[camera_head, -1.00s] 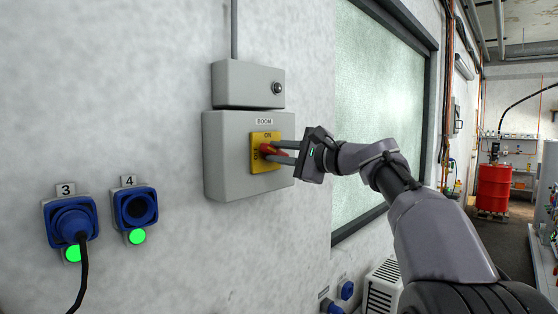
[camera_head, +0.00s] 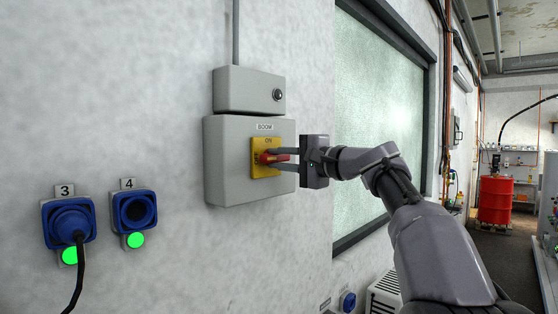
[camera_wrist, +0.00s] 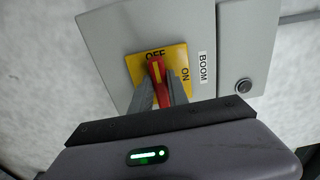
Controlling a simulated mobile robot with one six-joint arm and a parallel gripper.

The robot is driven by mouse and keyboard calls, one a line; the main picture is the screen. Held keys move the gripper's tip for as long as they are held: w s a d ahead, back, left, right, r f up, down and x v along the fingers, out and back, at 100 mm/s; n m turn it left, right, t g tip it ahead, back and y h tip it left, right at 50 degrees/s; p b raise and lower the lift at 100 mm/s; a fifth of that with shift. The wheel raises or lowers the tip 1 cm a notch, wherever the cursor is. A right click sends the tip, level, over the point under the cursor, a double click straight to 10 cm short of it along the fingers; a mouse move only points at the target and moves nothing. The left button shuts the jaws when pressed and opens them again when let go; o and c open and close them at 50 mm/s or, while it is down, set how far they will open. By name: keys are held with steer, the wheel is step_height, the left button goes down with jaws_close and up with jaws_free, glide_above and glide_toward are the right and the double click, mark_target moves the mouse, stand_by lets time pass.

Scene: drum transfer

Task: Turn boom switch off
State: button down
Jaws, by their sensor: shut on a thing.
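The boom switch is a red handle (camera_head: 267,158) on a yellow plate (camera_head: 258,171), mounted on a grey box (camera_head: 228,165) labelled BOOM. In the head view the handle lies about level, with ON above it. My gripper (camera_head: 272,158) is shut on the handle, one finger above it and one below. In the wrist view the red handle (camera_wrist: 156,72) lies between my gripper's fingers (camera_wrist: 157,90). Its upper end there points at the OFF mark, and ON is to its right. The fingers hide part of the plate.
A smaller grey box (camera_head: 245,90) with a round lock sits above. Two blue sockets, numbered 3 (camera_head: 68,221) and 4 (camera_head: 134,210), have green lights below them; 3 holds a plug and cable. A framed window (camera_head: 380,120) is right of the box. A red drum (camera_head: 495,199) stands far right.

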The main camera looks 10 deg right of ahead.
steer(key=c, duration=1.3)
jaws_free()
steer(key=b+v, duration=0.3)
steer(key=v, duration=1.4)
steer(key=shift+s+d, duration=0.15)
steer(key=shift+s, duration=0.05)
